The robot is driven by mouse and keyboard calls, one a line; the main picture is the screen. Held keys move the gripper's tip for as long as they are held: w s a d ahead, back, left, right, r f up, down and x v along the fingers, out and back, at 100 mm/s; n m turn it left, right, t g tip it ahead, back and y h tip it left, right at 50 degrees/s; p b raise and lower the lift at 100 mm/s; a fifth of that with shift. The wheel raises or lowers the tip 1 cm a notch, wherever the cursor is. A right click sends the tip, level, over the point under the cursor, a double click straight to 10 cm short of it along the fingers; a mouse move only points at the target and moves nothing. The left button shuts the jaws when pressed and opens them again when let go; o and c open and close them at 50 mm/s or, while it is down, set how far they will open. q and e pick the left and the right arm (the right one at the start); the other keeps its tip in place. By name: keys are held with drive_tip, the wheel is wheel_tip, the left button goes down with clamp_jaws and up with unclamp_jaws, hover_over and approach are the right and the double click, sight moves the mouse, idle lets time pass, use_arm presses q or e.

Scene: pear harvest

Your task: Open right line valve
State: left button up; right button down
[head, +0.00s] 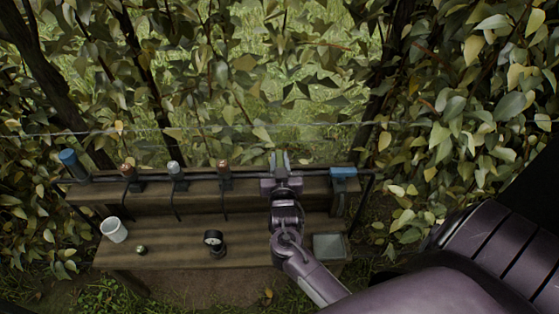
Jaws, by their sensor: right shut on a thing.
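A dark pipe (200,177) runs along the back step of a wooden bench, with several small fittings on it. My right gripper (281,165) reaches up from the lower right to the pipe's right part. It is shut on a small grey-blue fitting there, seemingly the right line valve, mostly hidden by the jaws. Its handle angle cannot be told. To the left stand a reddish fitting (223,171), a grey-green one (174,169) and another reddish one (128,171). My left gripper is not in view.
A blue cylinder (70,163) is at the pipe's left end and a blue box (343,172) right of my gripper. On the lower bench (175,250) are a white cup (114,230), a small green item (141,250), a gauge (213,241) and a grey tray (329,246). Foliage surrounds the bench.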

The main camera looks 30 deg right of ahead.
drive_tip(key=shift+d+r+n+t+y+p, duration=0.1)
drive_tip(key=shift+n+t+y+p, duration=0.65)
drive_tip(key=shift+n+y, duration=0.5)
drive_tip(key=n+y, duration=0.1)
drive_tip(key=y, duration=0.2)
drive_tip(key=shift+t+p, duration=0.25)
drive_tip(key=shift+p, duration=0.15)
drive_tip(key=n+y, duration=0.2)
drive_tip(key=y, duration=0.1)
drive_tip(key=n+y, duration=0.2)
drive_tip(key=y, duration=0.1)
drive_tip(key=shift+n+y+b, duration=0.35)
drive_tip(key=shift+n+y, duration=0.9)
drive_tip(key=shift+y, duration=0.6)
drive_tip(key=shift+g+y, duration=0.3)
drive_tip(key=shift+g, duration=0.2)
drive_tip(key=c, duration=1.3)
unclamp_jaws()
